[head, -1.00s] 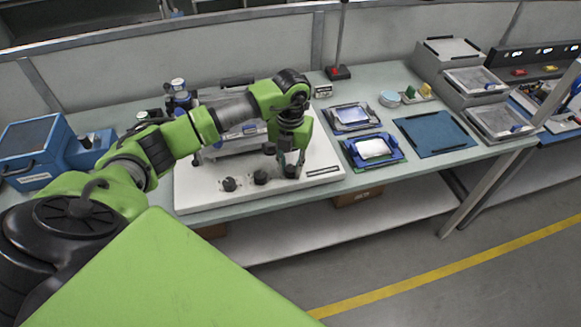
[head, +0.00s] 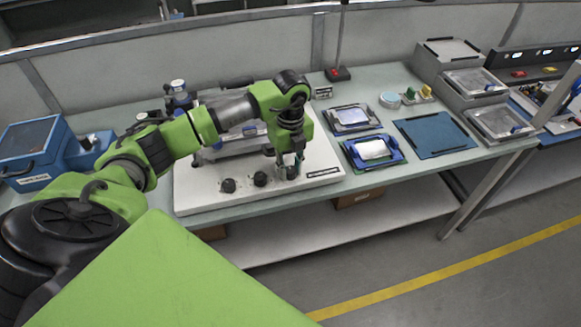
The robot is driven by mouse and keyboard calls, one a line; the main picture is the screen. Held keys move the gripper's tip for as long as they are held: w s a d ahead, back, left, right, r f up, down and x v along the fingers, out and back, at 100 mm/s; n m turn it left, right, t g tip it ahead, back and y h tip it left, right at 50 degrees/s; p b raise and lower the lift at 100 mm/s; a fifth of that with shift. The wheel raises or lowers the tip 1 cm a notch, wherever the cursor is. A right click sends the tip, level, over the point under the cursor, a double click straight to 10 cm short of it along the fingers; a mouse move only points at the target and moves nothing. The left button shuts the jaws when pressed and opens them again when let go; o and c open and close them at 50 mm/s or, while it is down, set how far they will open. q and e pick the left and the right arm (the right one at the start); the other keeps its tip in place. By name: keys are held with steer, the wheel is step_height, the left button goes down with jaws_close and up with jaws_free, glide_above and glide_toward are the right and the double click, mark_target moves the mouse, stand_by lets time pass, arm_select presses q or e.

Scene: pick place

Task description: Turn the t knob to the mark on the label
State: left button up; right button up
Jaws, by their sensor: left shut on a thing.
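A white panel (head: 205,200) with a row of dark knobs along its front lies on the bench. The left knob (head: 228,185) and the middle knob (head: 260,179) are uncovered. My left gripper (head: 290,168) points down over the right knob (head: 292,174) and is shut on it, hiding most of it. A dark label strip (head: 323,173) lies on the panel to the right of that knob. The mark and the knob's exact angle are too small to tell. My right gripper is not in view.
Blue-framed trays (head: 373,150) and a blue mat (head: 434,133) lie to the right of the panel. A blue box (head: 35,150) stands at the far left. Grey bins (head: 475,82) stand at the back right. The bench's front edge runs close before the panel.

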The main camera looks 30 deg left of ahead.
mark_target(291, 169)
arm_select(q)
steer(key=shift+w+n, duration=0.1)
steer(key=shift+n, duration=0.3)
steer(key=o, duration=0.8)
steer(key=shift+o, duration=0.2)
step_height(291, 169, up, 12)
stand_by(0.5)
